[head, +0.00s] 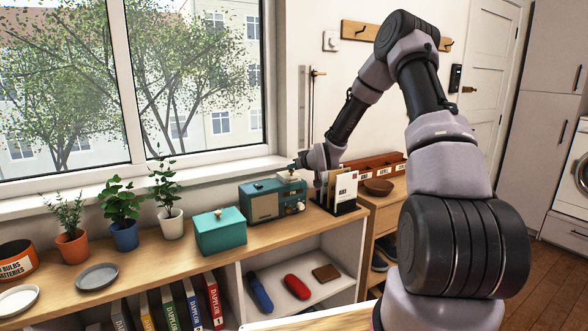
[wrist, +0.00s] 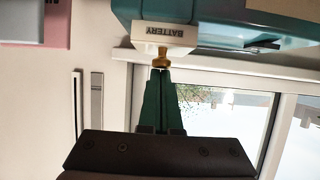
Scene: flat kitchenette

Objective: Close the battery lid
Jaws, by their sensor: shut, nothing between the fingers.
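A teal radio (head: 262,204) stands on the wooden shelf top below the window. A cream battery lid (head: 289,176) stands out at its upper right. In the wrist view, which is upside down, the lid (wrist: 150,30) bears the word BATTERY and has a small brass knob (wrist: 161,59). The teal radio body (wrist: 215,30) lies beside it. My gripper (wrist: 161,72) is shut and empty, its dark green fingertips at the knob; I cannot tell whether they touch. In the head view my gripper (head: 294,165) is small, just above the lid, and the lid's hinge is hidden.
A letter rack (head: 345,192) with envelopes stands close to the radio's right. A teal box (head: 219,232) stands to its left, then potted plants (head: 122,213). The window wall is close behind.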

